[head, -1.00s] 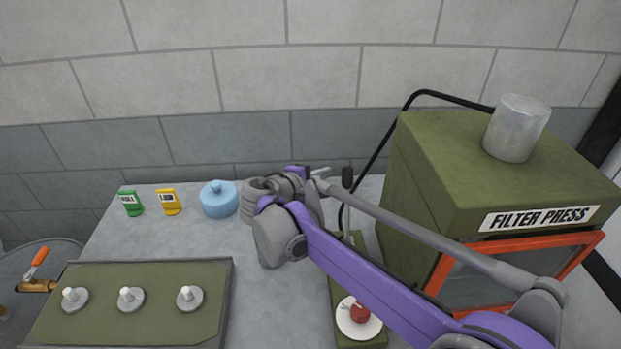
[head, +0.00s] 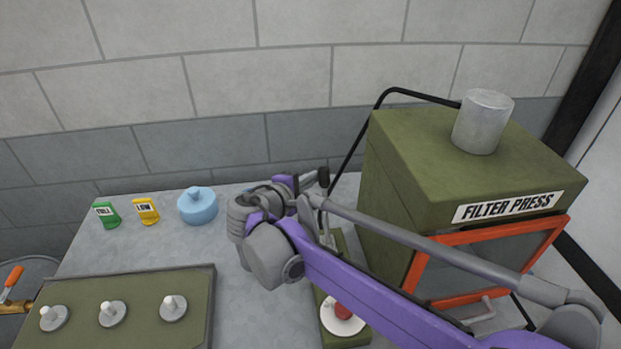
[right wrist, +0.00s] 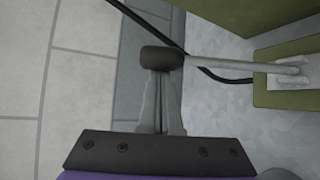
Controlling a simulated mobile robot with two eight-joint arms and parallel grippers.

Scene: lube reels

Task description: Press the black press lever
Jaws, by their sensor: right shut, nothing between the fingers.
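The press lever (head: 323,178) has a black grip on a thin grey rod and stands upright on a green base (head: 340,243) left of the filter press. In the right wrist view, its black grip (right wrist: 161,59) lies right at my fingertips, and the rod runs right to a pale mount. My right gripper (head: 312,181) is shut and empty, just left of the grip in the head view. In the right wrist view, the closed fingers (right wrist: 161,78) meet the grip's edge; I cannot tell if they touch. My left gripper is not in view.
The green filter press (head: 400,170), with a metal cylinder on top, stands at right. A red button (head: 342,311) on a white disc sits on the base below my right arm.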

